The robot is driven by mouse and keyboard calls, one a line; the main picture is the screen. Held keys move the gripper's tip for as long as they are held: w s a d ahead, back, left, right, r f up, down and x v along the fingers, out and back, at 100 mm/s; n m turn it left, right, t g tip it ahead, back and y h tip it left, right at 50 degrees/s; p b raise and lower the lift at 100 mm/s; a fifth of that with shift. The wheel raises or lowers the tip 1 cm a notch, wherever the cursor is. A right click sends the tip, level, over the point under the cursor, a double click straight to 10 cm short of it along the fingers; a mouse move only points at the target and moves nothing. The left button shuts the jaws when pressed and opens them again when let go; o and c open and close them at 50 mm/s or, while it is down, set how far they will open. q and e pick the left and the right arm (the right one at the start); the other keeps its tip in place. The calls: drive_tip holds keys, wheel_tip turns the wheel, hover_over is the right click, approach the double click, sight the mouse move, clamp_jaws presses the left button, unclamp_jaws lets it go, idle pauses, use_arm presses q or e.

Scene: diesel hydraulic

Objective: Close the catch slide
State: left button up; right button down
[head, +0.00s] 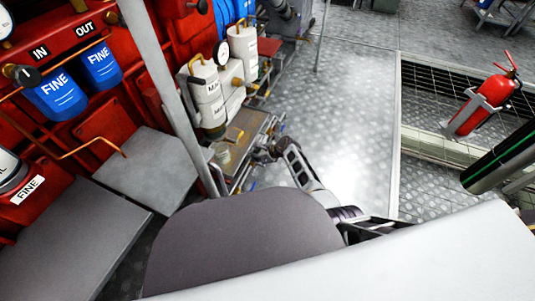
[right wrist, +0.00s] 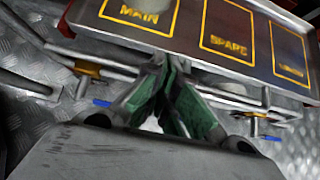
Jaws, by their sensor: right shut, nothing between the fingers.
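A grey metal tray (right wrist: 190,35) with yellow-framed labels reading MAIN, SPARE and a third blurred word fills the top of the right wrist view. It may be the catch slide, but I cannot tell for sure. In the head view the tray (head: 243,136) sits low beside the red machine, with a clear cup (head: 222,154) on it. My right gripper (head: 262,153) is at the tray's right side. In the right wrist view my right gripper (right wrist: 172,68) has its green-padded fingertips together and empty, at the tray's near edge; contact is unclear. My left gripper is not in view.
White canisters (head: 207,92) stand just behind the tray. A grey post (head: 165,75) rises left of it. Pipes with blue-handled valves (right wrist: 103,103) run under the tray. Open plate floor (head: 350,110) lies to the right, with a fire extinguisher (head: 483,100) beyond.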

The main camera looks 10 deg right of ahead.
drive_tip(key=v, duration=0.9)
drive_tip(key=shift+d, duration=0.2)
idle(0.4)
drive_tip(key=shift+s+r, duration=0.1)
idle(0.6)
